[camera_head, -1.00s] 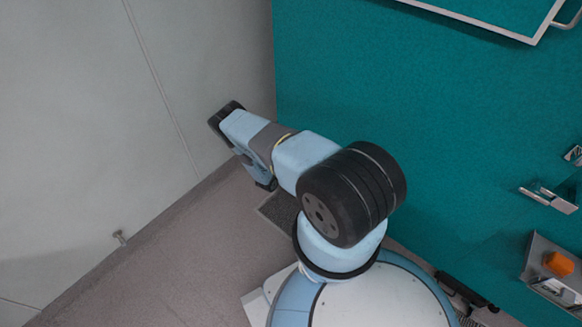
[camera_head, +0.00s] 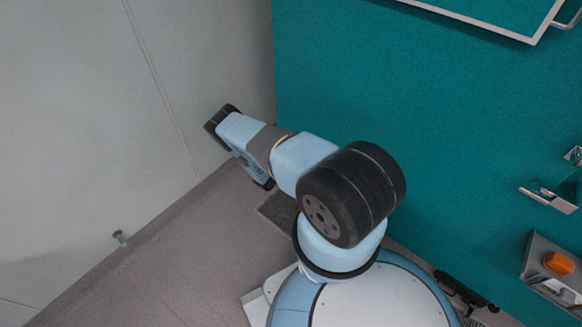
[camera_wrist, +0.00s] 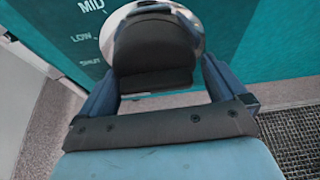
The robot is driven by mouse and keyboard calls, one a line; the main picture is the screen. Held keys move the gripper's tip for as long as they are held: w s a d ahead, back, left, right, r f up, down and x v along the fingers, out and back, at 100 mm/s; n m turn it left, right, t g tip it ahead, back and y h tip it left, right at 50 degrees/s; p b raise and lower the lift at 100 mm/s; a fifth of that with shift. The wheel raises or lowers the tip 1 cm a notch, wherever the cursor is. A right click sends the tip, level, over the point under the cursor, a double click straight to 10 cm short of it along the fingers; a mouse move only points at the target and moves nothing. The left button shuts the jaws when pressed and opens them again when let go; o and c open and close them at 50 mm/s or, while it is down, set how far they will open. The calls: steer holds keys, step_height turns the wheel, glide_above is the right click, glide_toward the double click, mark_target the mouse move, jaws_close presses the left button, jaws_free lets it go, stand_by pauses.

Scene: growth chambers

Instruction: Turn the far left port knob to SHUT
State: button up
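In the wrist view, the teal panel (camera_wrist: 50,22) carries white labels, with MID (camera_wrist: 90,6) above LOW and SHUT (camera_wrist: 90,63). Right of the labels is a round port knob with a pale, shiny rim (camera_wrist: 114,22). A dark block (camera_wrist: 155,55) fills its middle; I cannot tell whether this is its grip or a reflection. My gripper (camera_wrist: 160,65) has its two dark blue fingers apart, one on each side of the block. The tips meet its edges in the picture, but contact is unclear. Any pointer is hidden. In the head view, my arm end (camera_head: 225,120) hides the knob.
An orange item (camera_head: 558,263) sits on a metal fixture at the right. A dark floor grate (camera_wrist: 297,130) shows in the wrist view.

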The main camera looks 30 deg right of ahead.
steer(key=shift+o, duration=0.4)
steer(key=shift+s, duration=0.1)
steer(key=shift+a, duration=0.1)
steer(key=shift+a+r, duration=0.1)
steer(key=shift+a, duration=0.1)
steer(key=v, duration=1.3)
